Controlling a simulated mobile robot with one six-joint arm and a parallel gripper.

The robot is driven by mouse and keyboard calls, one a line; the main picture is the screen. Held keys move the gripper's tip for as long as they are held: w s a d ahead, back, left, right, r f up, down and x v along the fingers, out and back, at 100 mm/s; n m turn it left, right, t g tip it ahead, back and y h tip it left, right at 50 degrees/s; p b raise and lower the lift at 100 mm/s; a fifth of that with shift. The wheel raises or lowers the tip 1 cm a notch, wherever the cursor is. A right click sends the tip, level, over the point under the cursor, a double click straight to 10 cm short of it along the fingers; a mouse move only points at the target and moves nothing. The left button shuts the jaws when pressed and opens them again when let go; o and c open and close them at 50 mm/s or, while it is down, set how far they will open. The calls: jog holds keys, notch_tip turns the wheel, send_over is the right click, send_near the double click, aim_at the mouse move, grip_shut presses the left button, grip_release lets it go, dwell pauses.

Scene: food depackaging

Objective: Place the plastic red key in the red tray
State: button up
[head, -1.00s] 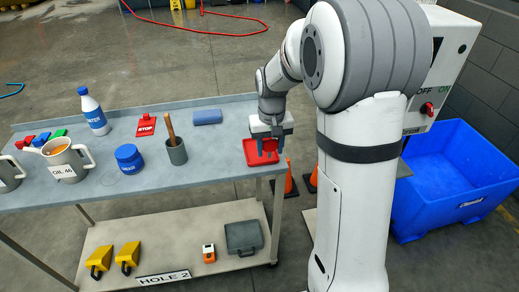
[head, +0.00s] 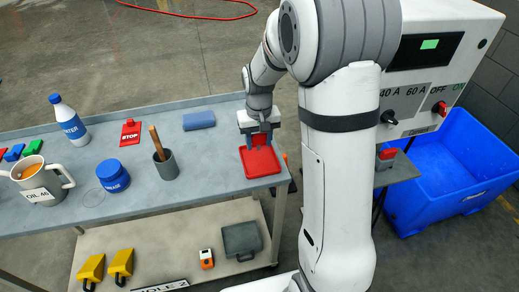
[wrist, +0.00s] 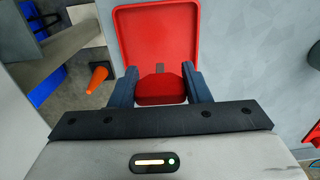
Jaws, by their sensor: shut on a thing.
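The red tray (head: 262,172) lies at the right end of the grey table. It also shows in the wrist view (wrist: 155,22), beyond my fingers. My gripper (head: 262,146) is at the tray's far side in the head view, with its blue-grey fingers pointing down. In the wrist view the fingers (wrist: 160,72) are shut on the plastic red key (wrist: 160,90), whose rounded red part sits between them and whose short grey tip points toward the tray. The key overlaps the tray's near edge in that view. I cannot tell whether it touches the tray.
A control box (head: 430,80) and a blue bin (head: 450,165) are at the right. An orange cone (wrist: 97,78) stands on the floor.

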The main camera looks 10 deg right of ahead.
jog(key=shift+s+f, duration=0.1)
jog(key=shift+f, duration=2.05)
jog(key=shift+f, duration=0.25)
jog(key=o, duration=1)
jog(key=shift+r, duration=0.1)
